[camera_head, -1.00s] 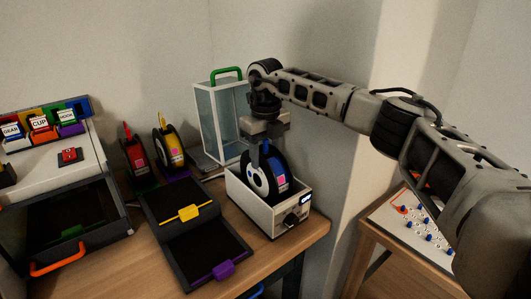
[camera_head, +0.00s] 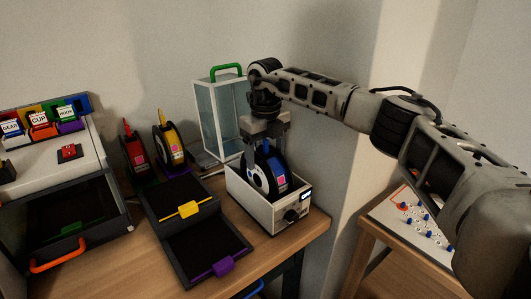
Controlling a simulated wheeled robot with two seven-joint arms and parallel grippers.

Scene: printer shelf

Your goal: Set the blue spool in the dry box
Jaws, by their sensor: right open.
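The blue spool (camera_head: 267,176), with a white hub and a pink label, stands upright inside the dry box (camera_head: 268,212). The dry box is a white open-topped box with a dark knob and a small display on its front right. My right gripper (camera_head: 264,147) is directly above the spool, pointing down, with its fingers apart at the spool's upper part. Whether the fingers touch the spool cannot be told. The spool's lower part is hidden by the box wall. My left gripper is not in view.
A clear case with a green handle (camera_head: 221,120) stands behind the dry box. Red (camera_head: 133,152) and yellow (camera_head: 169,147) spools stand to the left. Dark trays with yellow (camera_head: 189,209) and purple (camera_head: 223,267) tabs lie in front. A printer (camera_head: 52,170) is at far left.

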